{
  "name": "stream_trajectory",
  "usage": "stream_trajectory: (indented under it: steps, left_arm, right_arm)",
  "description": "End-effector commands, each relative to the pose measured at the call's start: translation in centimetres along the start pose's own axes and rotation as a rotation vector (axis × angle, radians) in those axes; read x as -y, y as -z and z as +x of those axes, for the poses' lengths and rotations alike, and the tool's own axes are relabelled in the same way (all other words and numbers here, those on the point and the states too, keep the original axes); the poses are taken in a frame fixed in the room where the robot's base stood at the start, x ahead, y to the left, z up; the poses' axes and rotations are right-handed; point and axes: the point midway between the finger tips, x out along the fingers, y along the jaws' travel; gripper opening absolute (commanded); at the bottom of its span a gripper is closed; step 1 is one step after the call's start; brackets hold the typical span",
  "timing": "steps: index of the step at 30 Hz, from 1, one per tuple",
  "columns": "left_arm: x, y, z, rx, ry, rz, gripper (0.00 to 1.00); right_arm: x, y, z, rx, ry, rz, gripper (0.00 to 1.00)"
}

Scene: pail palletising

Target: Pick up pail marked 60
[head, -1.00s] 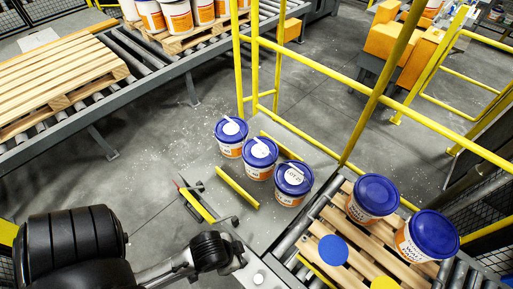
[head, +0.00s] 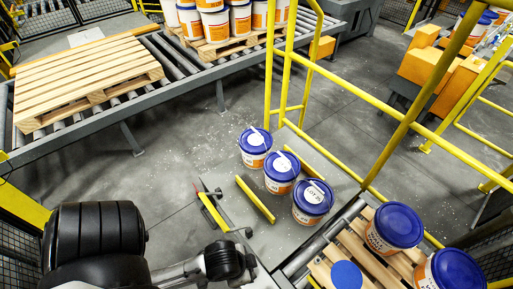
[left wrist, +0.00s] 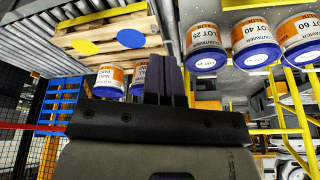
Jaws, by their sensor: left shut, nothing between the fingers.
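Three white pails with blue lids and orange bands stand in a row beside the roller conveyor. In the left wrist view, where the scene appears upside down, their marks read LOT 60, LOT 40 and LOT 25. The pail marked 60 (left wrist: 298,38) is at the right edge there; in the head view it is the farthest (head: 255,147). The pail marked 40 (head: 281,173) is in the middle, and the pail marked 25 (head: 312,203) is nearest. My left gripper (left wrist: 172,62) is shut and empty, apart from the pails. My right gripper is not in view.
A wooden pallet (head: 345,248) with two pails and a blue disc lies at lower right. Yellow railings (head: 375,88) run behind the row. A low yellow bar (head: 255,199) lies before it. An empty pallet (head: 85,75) sits on the back-left conveyor.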

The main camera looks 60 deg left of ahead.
Motion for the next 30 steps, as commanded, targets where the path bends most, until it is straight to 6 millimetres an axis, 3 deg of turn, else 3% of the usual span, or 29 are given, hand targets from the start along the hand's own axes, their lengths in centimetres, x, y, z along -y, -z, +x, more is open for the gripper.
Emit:
stream_trajectory:
  steps: [10, 24, 30]
  left_arm:
    - [0.18, -0.04, 0.00, 0.001, 0.005, 0.006, 0.00]
    - [-0.18, 0.04, -0.01, -0.001, -0.005, -0.006, 0.44]
    - [-0.22, 0.05, -0.02, -0.001, -0.006, -0.007, 0.45]
  right_arm:
    - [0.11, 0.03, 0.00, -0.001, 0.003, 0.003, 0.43]
    - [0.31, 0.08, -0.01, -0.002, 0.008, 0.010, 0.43]
    - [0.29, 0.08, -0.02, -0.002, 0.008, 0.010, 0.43]
